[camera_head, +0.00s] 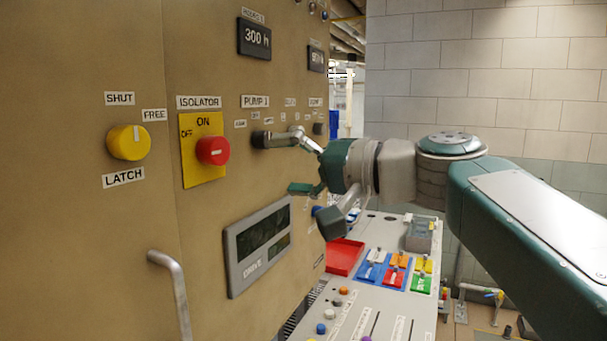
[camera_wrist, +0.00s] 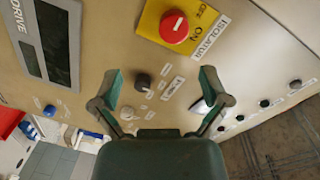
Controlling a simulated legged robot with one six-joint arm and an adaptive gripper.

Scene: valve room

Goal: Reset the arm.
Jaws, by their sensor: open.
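My gripper (camera_head: 305,168) is beside the tan panel (camera_head: 215,50), below the PUMP 1 label. In the wrist view my gripper (camera_wrist: 162,78) has its two green fingers spread wide. A dark round knob (camera_wrist: 142,82) on the panel shows in the gap between them, and nothing is held. The fingers look apart from this knob. A silvery part shows by the right finger, and I cannot tell what it belongs to. In the head view my arm reaches in from the right edge, and my gripper hides part of the panel's right side.
The red isolator knob (camera_head: 213,151), yellow knob (camera_head: 129,142), drive display (camera_head: 258,246) and handle (camera_head: 173,290) are on the panel. A console (camera_head: 350,300) with a red tray (camera_head: 344,257) and coloured switches stands below my gripper. A block wall (camera_head: 520,80) is behind my arm.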

